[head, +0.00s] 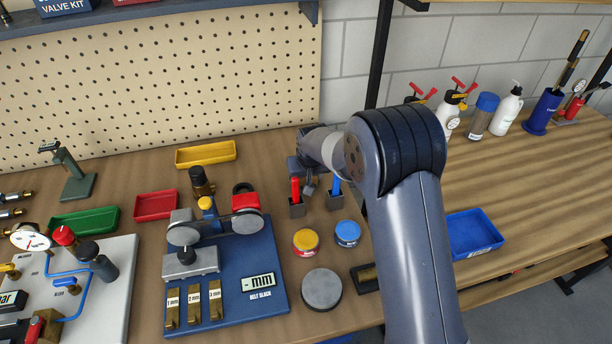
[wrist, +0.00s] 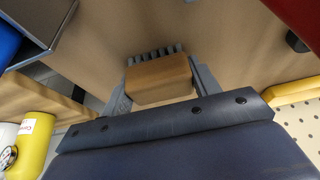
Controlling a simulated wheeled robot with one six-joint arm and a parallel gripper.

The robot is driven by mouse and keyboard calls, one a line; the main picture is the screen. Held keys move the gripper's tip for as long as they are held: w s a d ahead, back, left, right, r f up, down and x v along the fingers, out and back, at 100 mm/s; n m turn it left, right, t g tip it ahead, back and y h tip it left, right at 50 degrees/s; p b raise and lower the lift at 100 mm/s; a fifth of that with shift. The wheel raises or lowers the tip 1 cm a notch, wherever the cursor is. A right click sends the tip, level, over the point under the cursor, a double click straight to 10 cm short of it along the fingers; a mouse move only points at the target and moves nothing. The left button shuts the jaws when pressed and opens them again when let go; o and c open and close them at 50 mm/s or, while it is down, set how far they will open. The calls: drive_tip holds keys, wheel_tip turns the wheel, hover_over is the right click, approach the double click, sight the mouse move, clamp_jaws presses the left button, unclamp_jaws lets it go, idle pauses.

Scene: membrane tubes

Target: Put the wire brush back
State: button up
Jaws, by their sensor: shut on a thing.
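My gripper (wrist: 160,84) is shut on the wire brush (wrist: 158,80), seen in the wrist view as a tan wooden block with a row of dark grey bristles. The grey fingers sit on either side of the block. In the head view my gripper (head: 310,182) is behind the red-handled tool (head: 295,188) and the blue-handled tool (head: 335,186), near the back of the bench. My arm partly hides that area, and the brush is hard to make out there. I cannot tell whether the brush touches the bench.
Red-handled and blue-handled tools stand in small dark holders close by. A yellow tray (head: 206,153) and red tray (head: 156,205) lie left. Red-yellow (head: 306,242) and blue (head: 347,233) tins, a grey disc (head: 321,289) and a blue gauge board (head: 240,285) are in front. A pegboard (head: 170,85) stands behind.

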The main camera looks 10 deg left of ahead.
drive_tip(key=o, duration=0.9)
drive_tip(key=shift+o, duration=0.2)
drive_tip(key=shift+r, duration=0.2)
drive_tip(key=b+v, duration=0.1)
drive_tip(key=v, duration=1.1)
drive_tip(key=shift+f, duration=0.1)
